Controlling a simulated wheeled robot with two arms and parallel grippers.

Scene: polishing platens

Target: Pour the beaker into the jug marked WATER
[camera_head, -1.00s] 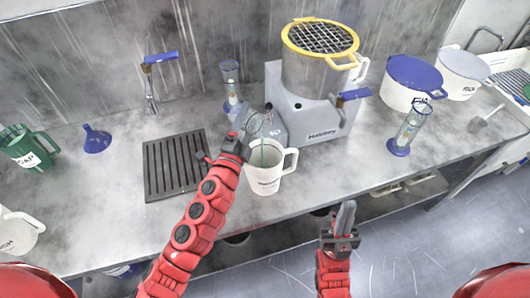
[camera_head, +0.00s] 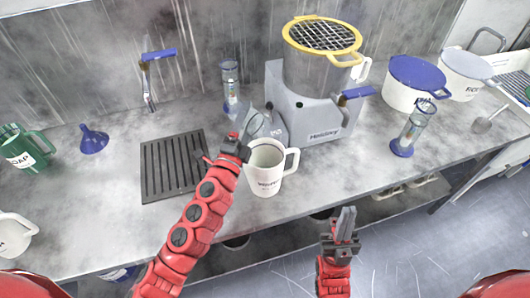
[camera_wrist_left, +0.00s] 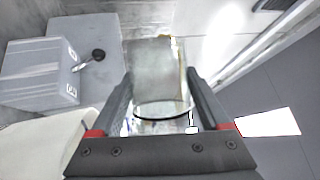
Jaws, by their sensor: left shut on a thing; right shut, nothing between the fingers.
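A clear glass beaker (camera_head: 253,123) is held in my left gripper (camera_head: 242,141), just above and left of the rim of a white jug (camera_head: 268,176). The beaker is tilted. No stream shows between it and the jug now. The jug stands upright on the counter with its handle to the right; its dark lettering is too small to read surely. In the left wrist view, the beaker (camera_wrist_left: 160,75) sits between the two fingers, and a pale surface, perhaps the jug (camera_wrist_left: 45,150), shows at lower left. My right gripper (camera_head: 345,222) is shut and empty in front of the counter.
A grey machine (camera_head: 310,118) with a yellow-rimmed grid stands behind the jug. A slotted drain plate (camera_head: 175,165) and a blue funnel (camera_head: 93,139) lie left; a green jug (camera_head: 22,150) stands far left. A glass cylinder (camera_head: 412,128) stands right. Counter right of the jug is clear.

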